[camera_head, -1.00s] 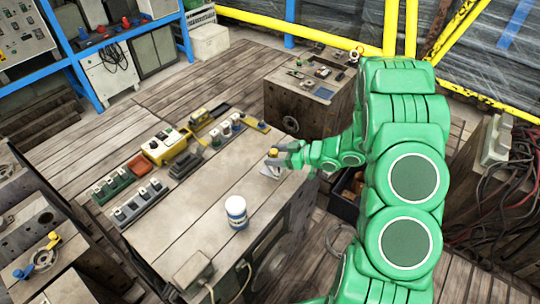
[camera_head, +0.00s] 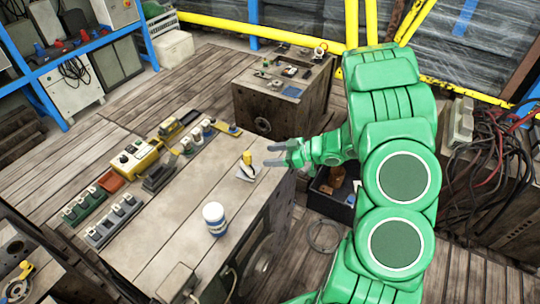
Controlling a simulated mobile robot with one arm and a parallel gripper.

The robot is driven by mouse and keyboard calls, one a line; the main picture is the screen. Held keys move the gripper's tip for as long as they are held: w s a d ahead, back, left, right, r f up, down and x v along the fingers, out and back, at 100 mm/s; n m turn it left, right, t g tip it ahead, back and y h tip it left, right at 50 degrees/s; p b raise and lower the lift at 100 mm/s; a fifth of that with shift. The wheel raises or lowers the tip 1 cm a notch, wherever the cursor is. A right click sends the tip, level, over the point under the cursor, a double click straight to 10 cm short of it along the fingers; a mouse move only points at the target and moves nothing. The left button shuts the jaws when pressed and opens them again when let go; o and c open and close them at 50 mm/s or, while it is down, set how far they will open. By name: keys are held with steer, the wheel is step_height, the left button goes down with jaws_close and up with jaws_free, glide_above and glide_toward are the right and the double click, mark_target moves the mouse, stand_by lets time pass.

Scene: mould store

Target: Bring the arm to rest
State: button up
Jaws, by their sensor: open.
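My green arm comes down the right side of the picture. My gripper (camera_head: 278,155) has grey fingers pointing left, spread apart with nothing between them. It shows just right of a small upright yellow piece (camera_head: 247,158), apart from it in the picture. The yellow piece stands at a pale flat patch or plate (camera_head: 246,172) on the wooden-topped workbench (camera_head: 165,220); whether the two are joined I cannot tell. The gripper's height above the bench's right edge is hard to judge.
A white jar with a blue label (camera_head: 215,219) stands on the bench. Switch boxes and a yellow control box (camera_head: 133,160) line its far left side. A dark bin (camera_head: 331,196) is below the gripper. A second block (camera_head: 283,97) stands behind, with yellow rails (camera_head: 263,33) beyond.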

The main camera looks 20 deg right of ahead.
steer(key=shift+w, duration=0.1)
stand_by(0.4)
steer(key=w+d+r+m+t+h, duration=0.3)
steer(key=w+d+r+h, duration=0.5)
steer(key=d+h, duration=0.15)
steer(key=s+d+r+m+h, duration=0.5)
steer(key=s+d+r+h, duration=0.1)
steer(key=r, duration=0.5)
steer(key=s+a+r+m+g+y, duration=0.1)
steer(key=s+a+g, duration=0.2)
steer(key=s, duration=1)
steer(key=s+a+r+m+g+y, duration=0.1)
steer(key=s+a+g, duration=0.3)
steer(key=s+a, duration=0.5)
steer(key=s+a+r+m+g+y, duration=0.1)
steer(key=s+a, duration=0.6)
steer(key=s, duration=1.1)
steer(key=r+m+g, duration=0.1)
steer(key=g, duration=0.1)
steer(key=shift+r+m+g, duration=0.4)
